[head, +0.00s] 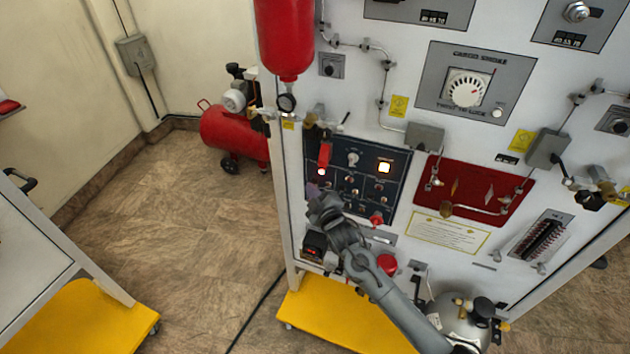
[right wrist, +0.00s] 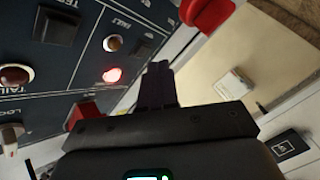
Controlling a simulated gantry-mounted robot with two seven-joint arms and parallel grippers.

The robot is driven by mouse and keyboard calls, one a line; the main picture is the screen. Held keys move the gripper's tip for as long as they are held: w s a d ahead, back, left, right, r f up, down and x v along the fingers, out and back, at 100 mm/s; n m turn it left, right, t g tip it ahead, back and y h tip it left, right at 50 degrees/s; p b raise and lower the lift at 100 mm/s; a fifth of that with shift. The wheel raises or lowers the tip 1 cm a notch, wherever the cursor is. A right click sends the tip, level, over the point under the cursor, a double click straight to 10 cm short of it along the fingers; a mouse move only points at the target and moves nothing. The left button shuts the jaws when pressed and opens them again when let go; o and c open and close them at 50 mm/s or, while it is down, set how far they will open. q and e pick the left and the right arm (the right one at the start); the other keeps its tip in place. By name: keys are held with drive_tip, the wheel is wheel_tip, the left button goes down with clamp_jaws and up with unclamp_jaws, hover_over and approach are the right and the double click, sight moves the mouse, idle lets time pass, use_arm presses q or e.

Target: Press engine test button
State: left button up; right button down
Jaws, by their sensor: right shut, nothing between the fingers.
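The dark blue control panel (head: 398,160) is on the left of the white trainer board. It carries a lit red lamp (head: 321,171), a bright lit square (head: 383,167) and several small switches. My right gripper (head: 313,189) is shut and empty at the panel's lower left edge. In the right wrist view its dark fingers (right wrist: 157,78) stand beside the red lamp (right wrist: 112,75). A black square (right wrist: 57,26) lies by a partly cut label starting "TE"; I cannot tell whether it is the engine test button. Whether the fingertips touch the panel is unclear. My left gripper is out of view.
A red cylinder (head: 284,38) hangs above the panel's left side. A red compressor (head: 236,137) stands on the floor behind.

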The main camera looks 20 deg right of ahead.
drive_tip(key=s+a+p, duration=0.3)
drive_tip(key=shift+s+a, duration=0.3)
idle(0.4)
idle(0.6)
